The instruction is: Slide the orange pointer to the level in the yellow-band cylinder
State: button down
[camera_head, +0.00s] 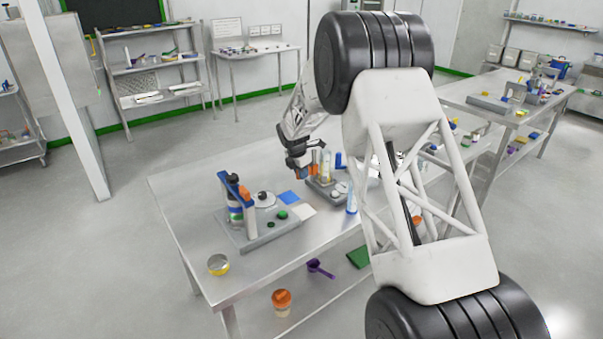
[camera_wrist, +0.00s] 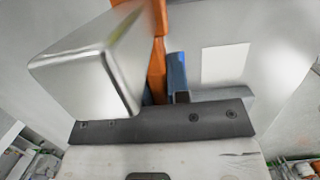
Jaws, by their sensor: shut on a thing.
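My gripper (camera_head: 305,168) is over the middle of the table, at a grey-based stand (camera_head: 320,187). A clear cylinder with yellowish contents (camera_head: 326,166) stands just right of the gripper; its band and level are too small to read. Orange shows at the gripper's fingers, and in the wrist view an orange piece (camera_wrist: 157,70) runs upright beside a shiny metal block (camera_wrist: 95,75). My gripper is shut on this orange piece, which looks like the pointer. Its tip and its height against the level cannot be made out.
Left of the gripper, a grey base (camera_head: 262,236) carries a blue post (camera_head: 228,186) with bottles and an orange part. A yellow tin (camera_head: 218,264) is near the table's front left corner. A blue-capped tube (camera_head: 351,202) stands right of the gripper.

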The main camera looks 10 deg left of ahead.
jog(key=shift+r, duration=1.65)
dwell(0.8)
jog(key=c, duration=1.1)
grip_release()
jog(key=shift+r, duration=3.5)
